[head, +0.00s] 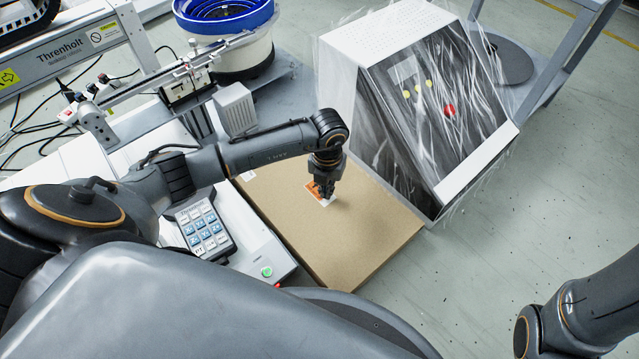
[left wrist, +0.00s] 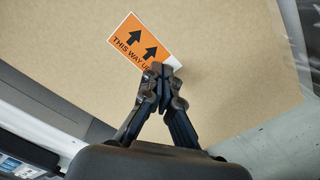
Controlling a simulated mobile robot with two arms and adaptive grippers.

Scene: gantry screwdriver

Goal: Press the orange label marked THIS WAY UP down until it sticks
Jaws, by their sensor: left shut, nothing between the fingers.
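The orange label (head: 314,190) lies on the top of a brown cardboard box (head: 365,240). In the left wrist view the label (left wrist: 137,36) shows two black arrows and the words THIS WAY UP, partly covered by my fingers. A white patch shows at its edge beside the fingertips. My left gripper (head: 324,195) is shut and empty, pointing down at the label's edge. In the left wrist view its fingertips (left wrist: 162,70) overlap the label's lower right corner; I cannot tell whether they touch it. My right gripper is out of view; only part of my right arm shows at the lower right.
A plastic-wrapped console (head: 440,110) with yellow and red buttons stands behind the box. A keypad (head: 202,228) and a pale machine housing with a green button (head: 267,271) lie left of the box. A blue bowl feeder (head: 228,18) stands behind. Floor at right is clear.

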